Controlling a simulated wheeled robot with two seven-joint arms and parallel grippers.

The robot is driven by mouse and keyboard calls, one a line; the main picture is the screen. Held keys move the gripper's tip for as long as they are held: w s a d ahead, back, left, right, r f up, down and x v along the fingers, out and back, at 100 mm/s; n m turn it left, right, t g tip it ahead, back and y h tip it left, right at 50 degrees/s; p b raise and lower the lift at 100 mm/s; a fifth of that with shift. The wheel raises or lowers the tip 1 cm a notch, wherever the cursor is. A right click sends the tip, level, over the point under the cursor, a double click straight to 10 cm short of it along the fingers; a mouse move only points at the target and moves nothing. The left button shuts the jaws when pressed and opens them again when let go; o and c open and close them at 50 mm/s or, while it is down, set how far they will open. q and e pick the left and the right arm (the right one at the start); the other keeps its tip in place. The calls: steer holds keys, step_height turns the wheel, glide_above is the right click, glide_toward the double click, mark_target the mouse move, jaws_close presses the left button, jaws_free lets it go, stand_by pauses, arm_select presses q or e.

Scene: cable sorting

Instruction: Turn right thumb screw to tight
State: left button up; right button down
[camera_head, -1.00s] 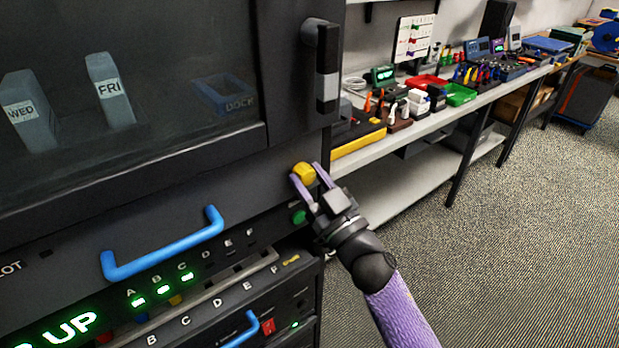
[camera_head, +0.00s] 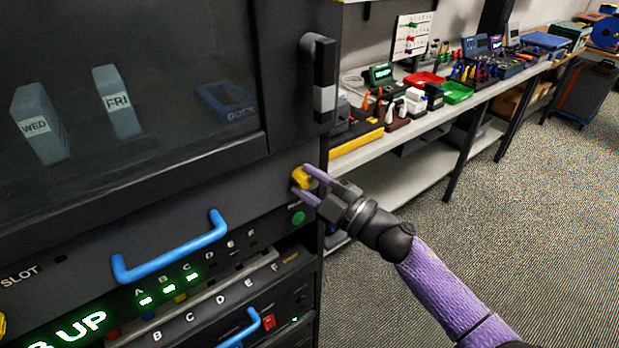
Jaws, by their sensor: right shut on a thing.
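The right thumb screw, a yellow knob (camera_head: 299,177), sits near the right edge of the dark cabinet front, below the black latch. My right gripper (camera_head: 306,184) is shut on it, with one purple finger above and one below. The wrist reaches in from the right. Part of another yellow knob (camera_head: 2,326) shows at the far left edge of the picture. My left gripper is not in view.
A blue drawer handle (camera_head: 172,250) sticks out left of the knob. A green button (camera_head: 298,217) lies just below my fingers. A black latch (camera_head: 321,75) stands out above. A cluttered bench (camera_head: 420,125) is behind; the floor at right is clear.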

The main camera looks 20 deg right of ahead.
steer(key=shift+n+g+p, duration=0.75)
steer(key=shift+n+g, duration=0.05)
steer(key=shift+n, duration=1.3)
steer(key=shift+c, duration=1.3)
jaws_free()
steer(key=shift+d, duration=0.1)
steer(key=v, duration=0.9)
steer(key=shift+s+d, duration=0.25)
steer(key=shift+s, duration=0.1)
